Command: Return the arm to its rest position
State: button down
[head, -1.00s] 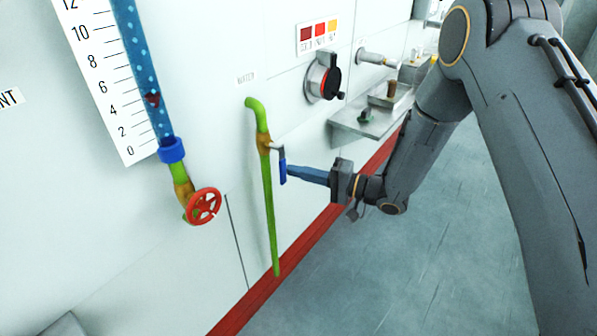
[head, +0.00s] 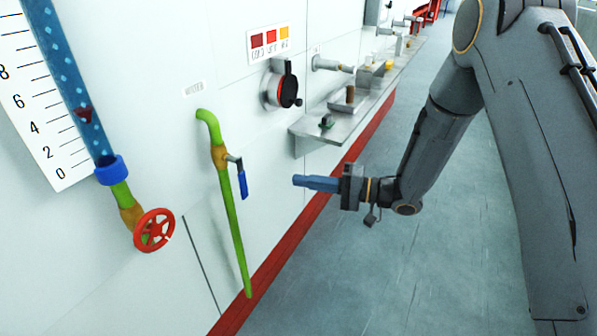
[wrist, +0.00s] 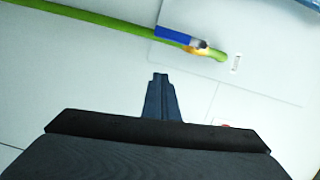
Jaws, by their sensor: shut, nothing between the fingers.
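My gripper (head: 299,181) is shut and empty in the head view, its blue fingers pointing left toward the white wall. A clear gap lies between the fingertips and the blue valve lever (head: 242,179) on the green pipe (head: 232,225). The lever hangs down from the brass valve (head: 219,157). In the wrist view the closed fingers (wrist: 160,78) show at the middle, with the blue lever (wrist: 172,34) and green pipe (wrist: 95,18) beyond them, apart from the fingers.
A red handwheel (head: 154,230) and a blue gauge tube (head: 75,95) are on the wall at left. A rotary switch (head: 283,88) and a metal shelf (head: 318,130) with small fittings stick out farther along. The grey floor (head: 345,280) is clear.

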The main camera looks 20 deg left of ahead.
jog(key=w+d+r+t+h, duration=0.1)
jog(key=w+d+t+h, duration=0.6)
jog(key=w+d, duration=0.3)
jog(key=s+d+m+t+h, duration=0.15)
jog(key=d+h, duration=0.55)
jog(key=d, duration=0.7)
jog(key=s+d+r+g+h, duration=0.1)
jog(key=s+d+g+h, duration=0.3)
jog(key=s+d, duration=0.75)
jog(key=s+a+r+g, duration=0.1)
jog(key=s+g, duration=0.3)
jog(key=s, duration=1.2)
jog(key=shift+a, duration=0.15)
